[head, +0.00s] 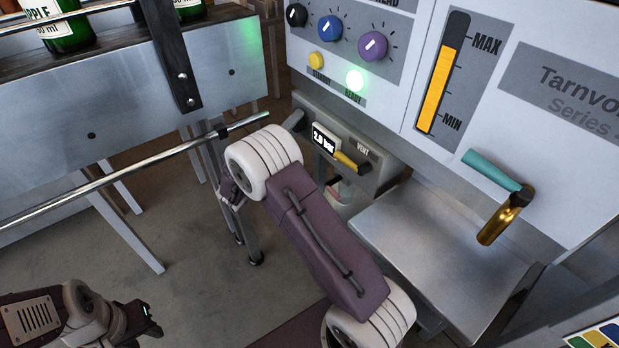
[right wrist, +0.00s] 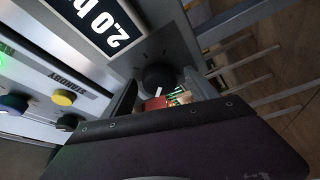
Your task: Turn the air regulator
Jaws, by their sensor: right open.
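The air regulator (head: 350,140) is a grey box under the machine's front, with a display reading about 2.0 bar (head: 326,139) and a yellow vent lever (head: 350,161). In the right wrist view its round black knob (right wrist: 158,77) shows a white pointer mark. My right gripper (right wrist: 161,90) is open, with one finger on either side of the knob; I cannot tell whether they touch it. In the head view my right wrist hides most of that gripper. My left gripper (head: 148,314) is at the lower left, away from the regulator; its jaw gap is unclear.
A metal rail (head: 130,168) runs beside my right wrist. A conveyor with green bottles (head: 62,32) stands at upper left. The machine panel carries blue (head: 330,28) and purple (head: 372,45) knobs and a lit green lamp (head: 354,79). A teal-handled lever (head: 490,170) sticks out at right.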

